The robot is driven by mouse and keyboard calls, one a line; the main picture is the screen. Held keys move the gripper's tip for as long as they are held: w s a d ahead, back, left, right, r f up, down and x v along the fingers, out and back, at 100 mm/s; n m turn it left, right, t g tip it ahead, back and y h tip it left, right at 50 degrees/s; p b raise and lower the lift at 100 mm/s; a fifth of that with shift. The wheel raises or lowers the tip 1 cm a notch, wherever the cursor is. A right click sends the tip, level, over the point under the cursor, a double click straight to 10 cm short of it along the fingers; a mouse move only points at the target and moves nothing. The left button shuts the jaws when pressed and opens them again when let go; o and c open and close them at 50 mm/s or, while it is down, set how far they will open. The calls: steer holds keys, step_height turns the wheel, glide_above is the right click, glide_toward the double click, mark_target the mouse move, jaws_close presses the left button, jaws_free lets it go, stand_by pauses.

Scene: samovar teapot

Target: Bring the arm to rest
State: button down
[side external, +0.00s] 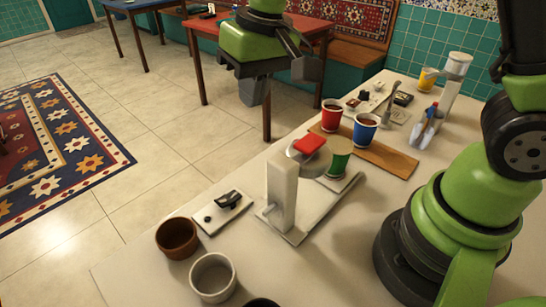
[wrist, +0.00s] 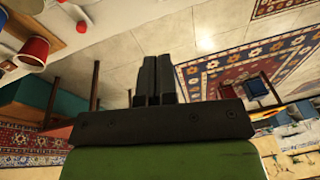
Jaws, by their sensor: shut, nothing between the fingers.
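My gripper (side external: 305,62) is raised in the air above the far side of the white counter (side external: 250,185), clear of everything on it. In the wrist view its two dark fingers (wrist: 153,78) are together with nothing between them. A green cup (side external: 340,156) is beside the stand. A red cup (side external: 331,116) and a blue cup (side external: 365,130) stand on or beside a wooden board (side external: 395,160).
A yellow cup (side external: 427,79) and a white column (side external: 450,88) stand at the far right. A red table (side external: 305,30) is beyond; floor at left is open.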

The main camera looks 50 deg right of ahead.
steer(key=s+d+r+m+t, duration=0.1)
steer(key=s+d+r+t, duration=0.1)
steer(key=s, duration=0.6)
steer(key=s+d+r+m+t+y, duration=0.1)
steer(key=s+d+r+t, duration=0.2)
steer(key=s+r, duration=0.4)
steer(key=shift+s+d+r+m, duration=0.3)
steer(key=shift+s+d, duration=0.2)
steer(key=shift+s, duration=0.35)
